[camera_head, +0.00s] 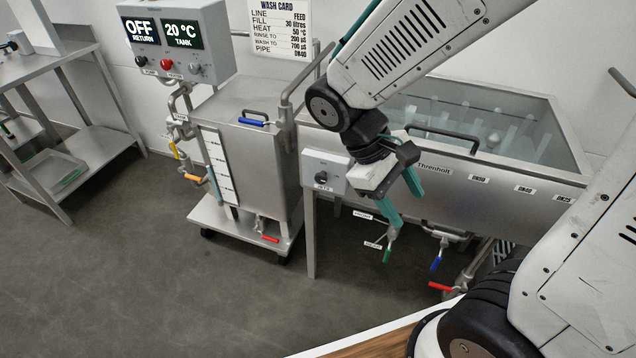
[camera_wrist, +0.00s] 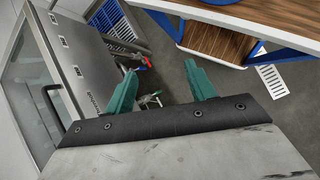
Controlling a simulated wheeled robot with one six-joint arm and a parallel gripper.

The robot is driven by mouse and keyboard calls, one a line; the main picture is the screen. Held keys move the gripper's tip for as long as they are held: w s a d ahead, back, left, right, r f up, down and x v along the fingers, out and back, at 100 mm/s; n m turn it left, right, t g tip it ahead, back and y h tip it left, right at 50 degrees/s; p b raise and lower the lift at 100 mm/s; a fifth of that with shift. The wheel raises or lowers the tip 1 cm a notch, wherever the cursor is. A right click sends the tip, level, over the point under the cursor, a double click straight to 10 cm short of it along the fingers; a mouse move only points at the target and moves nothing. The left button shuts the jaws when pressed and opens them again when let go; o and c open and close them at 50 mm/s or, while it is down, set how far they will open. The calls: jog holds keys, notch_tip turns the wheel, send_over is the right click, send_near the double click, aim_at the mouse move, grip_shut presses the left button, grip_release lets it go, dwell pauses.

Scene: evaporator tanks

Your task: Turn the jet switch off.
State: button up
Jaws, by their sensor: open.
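The jet switch (camera_head: 321,177) is a dark knob on a small light-grey box (camera_head: 324,166) fixed at the left end of the steel tank, with a "JETS" label under it. Which way the knob is turned is too small to tell. My gripper (camera_head: 402,208) is to the right of the box, in front of the tank, pointing down. Its two green fingers are apart with nothing between them. In the wrist view my gripper (camera_wrist: 164,88) also shows open fingers, and the jet switch is not visible there.
The large tank (camera_head: 490,195) has a glass lid and a black handle. Valves with green, blue and red levers (camera_head: 436,264) hang below it. A steel trolley tank (camera_head: 250,150) stands left, under a control box (camera_head: 175,45) reading OFF and 20 °C. Floor at front left is clear.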

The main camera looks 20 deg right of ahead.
jog(key=w+f+n+t+h, duration=0.1)
jog(key=w+f+n+h, duration=0.5)
jog(key=f, duration=0.1)
jog(key=n+t, duration=1.7)
jog(key=t, duration=0.1)
send_near(320, 180)
jog(key=x, duration=0.2)
jog(key=shift+y, duration=0.3)
jog(key=x, duration=0.7)
jog(key=shift+d, duration=0.15)
jog(key=c, duration=0.9)
